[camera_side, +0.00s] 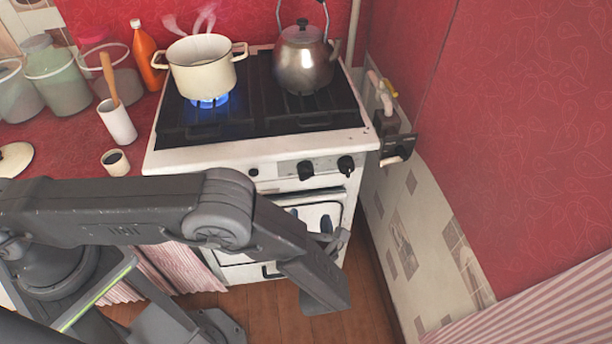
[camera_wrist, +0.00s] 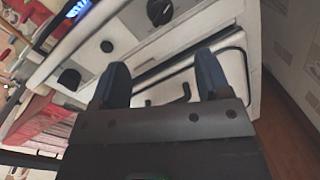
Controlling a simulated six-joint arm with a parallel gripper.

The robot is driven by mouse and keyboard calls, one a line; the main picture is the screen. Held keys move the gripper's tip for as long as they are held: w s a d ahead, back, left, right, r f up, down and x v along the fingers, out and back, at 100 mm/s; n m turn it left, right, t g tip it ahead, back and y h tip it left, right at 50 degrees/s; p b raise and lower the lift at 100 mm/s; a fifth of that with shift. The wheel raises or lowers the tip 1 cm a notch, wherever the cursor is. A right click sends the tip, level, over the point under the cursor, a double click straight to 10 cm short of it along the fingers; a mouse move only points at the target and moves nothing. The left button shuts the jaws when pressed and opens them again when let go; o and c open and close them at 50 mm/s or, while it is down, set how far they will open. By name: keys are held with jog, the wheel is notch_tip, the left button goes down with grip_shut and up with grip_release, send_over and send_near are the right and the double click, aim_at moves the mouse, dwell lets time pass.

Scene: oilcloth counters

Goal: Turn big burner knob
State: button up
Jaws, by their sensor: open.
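The stove front carries black knobs. In the side view, one big knob (camera_side: 305,169) is right of centre, another big knob (camera_side: 346,164) is near the right end, and a small knob (camera_side: 253,172) is left of them. The wrist view shows a big knob (camera_wrist: 160,12) at the top, a small knob (camera_wrist: 106,46), and another big knob (camera_wrist: 69,79) at the left. My gripper (camera_side: 312,218) is in front of the oven door, below the knobs. Its two dark blue fingers (camera_wrist: 160,65) are apart, with nothing held between them. I cannot tell which knob is meant.
A cream pot (camera_side: 203,78) steams over a blue flame. A metal kettle (camera_side: 304,62) stands on the right rear of the stovetop. A white cup (camera_side: 115,163) and a utensil holder (camera_side: 118,124) stand on the red counter. The tiled wall (camera_side: 400,240) is close on the right.

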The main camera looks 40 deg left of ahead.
aim_at(306, 179)
jog(key=x, duration=1.3)
jog(key=shift+w+a+f, duration=0.1)
jog(key=shift+a, duration=0.05)
jog(key=c, duration=0.9)
